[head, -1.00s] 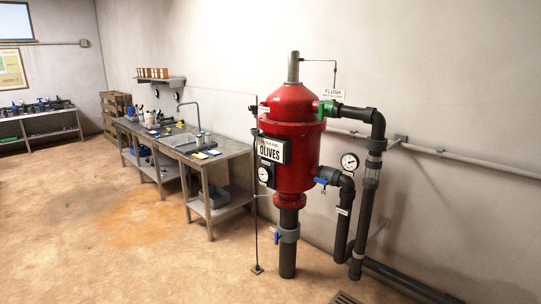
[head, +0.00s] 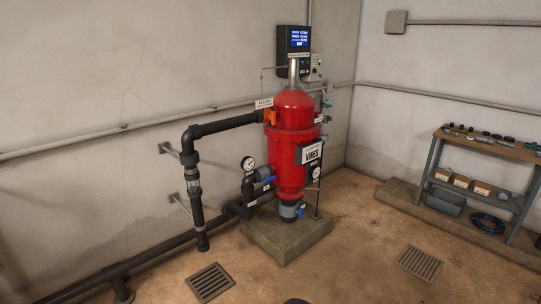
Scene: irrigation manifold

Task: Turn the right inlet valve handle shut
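A red filter tank (head: 291,165) with a sign reading VINES (head: 312,153) stands on a concrete block in the head view. A blue valve handle (head: 266,181) sits on the short pipe at the tank's lower left, beside a round gauge (head: 248,163). Another blue handle (head: 300,212) is on the grey valve under the tank. An orange handle (head: 270,117) is at the upper left, by a FLUSH label (head: 264,104). The handles are too small to tell their exact angle. I cannot tell which one the task names.
Black pipes (head: 195,195) run down and along the wall left of the tank. Floor grates (head: 210,283) lie in front and at right (head: 420,263). A shelf bench (head: 490,145) stands at right. The floor in front of the concrete block (head: 288,243) is mostly clear.

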